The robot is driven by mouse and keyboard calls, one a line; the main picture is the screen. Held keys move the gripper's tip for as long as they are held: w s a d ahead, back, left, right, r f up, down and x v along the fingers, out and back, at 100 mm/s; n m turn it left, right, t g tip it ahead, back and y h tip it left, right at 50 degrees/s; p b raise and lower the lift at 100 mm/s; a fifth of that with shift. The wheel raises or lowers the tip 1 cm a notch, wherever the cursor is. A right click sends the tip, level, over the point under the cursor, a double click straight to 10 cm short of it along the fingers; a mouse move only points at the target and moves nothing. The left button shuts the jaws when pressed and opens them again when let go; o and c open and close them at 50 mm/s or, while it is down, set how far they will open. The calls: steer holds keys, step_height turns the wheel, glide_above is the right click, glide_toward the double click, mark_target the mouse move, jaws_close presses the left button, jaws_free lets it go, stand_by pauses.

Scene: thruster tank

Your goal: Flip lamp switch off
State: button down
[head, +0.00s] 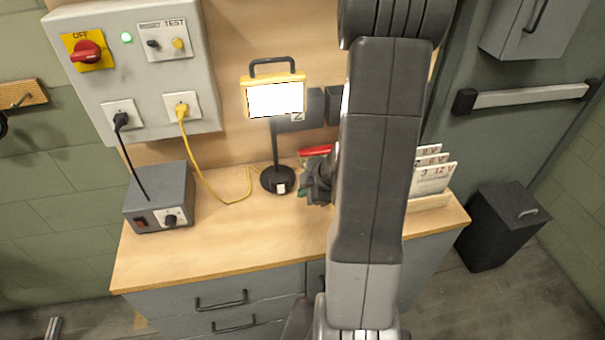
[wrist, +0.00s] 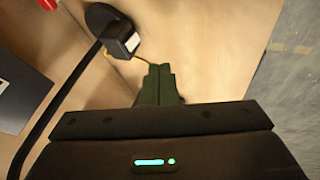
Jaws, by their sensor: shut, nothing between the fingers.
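The lamp (head: 274,98) has a yellow frame and a bright white, lit panel on a black pole. Its round black base (head: 268,178) stands on the workbench and also shows at the top of the wrist view (wrist: 98,14). A small white switch (head: 281,188) sits on the front of the base; in the wrist view (wrist: 132,42) it is a white face on a dark block. My gripper (head: 304,193) is just right of the base. In the wrist view its closed fingertips (wrist: 159,67) are empty, a short way below and right of the switch, apparently apart from it.
A yellow cord (head: 218,201) runs to a wall socket. A grey power box (head: 160,198) stands at the left. A red-handled object (head: 316,151) and a card holder (head: 430,203) are behind and right of my arm. The front middle of the workbench (head: 220,245) is clear.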

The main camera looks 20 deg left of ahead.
mark_target(281, 189)
steer(key=shift+s, duration=0.1)
stand_by(0.4)
steer(key=b+x, duration=0.4)
steer(key=x, duration=0.6)
steer(key=shift+a+f+b, duration=0.1)
steer(key=shift+f+b, duration=0.25)
steer(key=shift+w+a+r+p, duration=0.15)
steer(key=shift+w+a+p, duration=0.1)
steer(key=shift+w+p, duration=0.3)
steer(key=shift+w+a+r+p, duration=0.15)
steer(key=shift+w+a+p, duration=0.15)
steer(key=shift+w, duration=0.35)
steer(key=shift+w+a+f, duration=0.2)
steer(key=shift+w+a, duration=0.2)
steer(key=shift+w, duration=0.2)
steer(key=shift+f, duration=0.1)
